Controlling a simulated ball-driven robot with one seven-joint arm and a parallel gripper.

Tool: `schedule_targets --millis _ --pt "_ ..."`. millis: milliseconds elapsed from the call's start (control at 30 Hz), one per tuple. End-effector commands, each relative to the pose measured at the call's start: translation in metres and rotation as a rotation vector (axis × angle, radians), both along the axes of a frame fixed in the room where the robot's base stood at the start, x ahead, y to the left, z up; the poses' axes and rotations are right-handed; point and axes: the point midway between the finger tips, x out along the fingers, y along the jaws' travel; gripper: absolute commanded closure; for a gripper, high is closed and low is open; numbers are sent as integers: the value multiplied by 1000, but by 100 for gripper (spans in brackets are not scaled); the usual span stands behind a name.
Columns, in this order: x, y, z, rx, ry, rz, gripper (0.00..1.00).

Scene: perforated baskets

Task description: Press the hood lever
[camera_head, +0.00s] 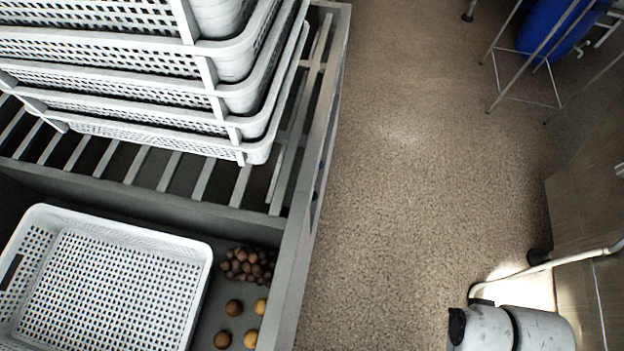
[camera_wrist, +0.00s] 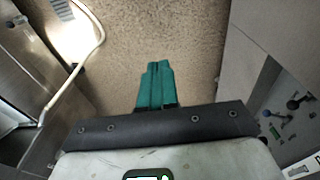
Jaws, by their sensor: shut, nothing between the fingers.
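A pale bent bar, which looks like the hood lever (camera_head: 567,260), reaches out from a panelled unit at the right of the head view. It also shows in the wrist view (camera_wrist: 82,66) as a curved bar running down the upper left, beside a metal body. My gripper (camera_wrist: 157,66) has green fingers that are shut together with nothing between them. In the wrist view they point up over the speckled floor, to the right of the bar and apart from it. The fingers do not show in the head view.
A grey slatted counter (camera_head: 255,220) stands at left with stacked white perforated baskets (camera_head: 245,95). A white basket (camera_head: 170,245) and brown and yellow balls (camera_head: 245,265) lie in its lower bay. A blue drum (camera_head: 555,25) stands at upper right. Floor between is clear.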

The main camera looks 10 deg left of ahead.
Motion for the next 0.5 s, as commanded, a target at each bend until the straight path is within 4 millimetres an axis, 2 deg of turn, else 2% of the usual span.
schedule_targets --millis 367,500 --pt "0 0 0 1 -1 4 100" --pt "16 11 -7 22 -39 116 100"
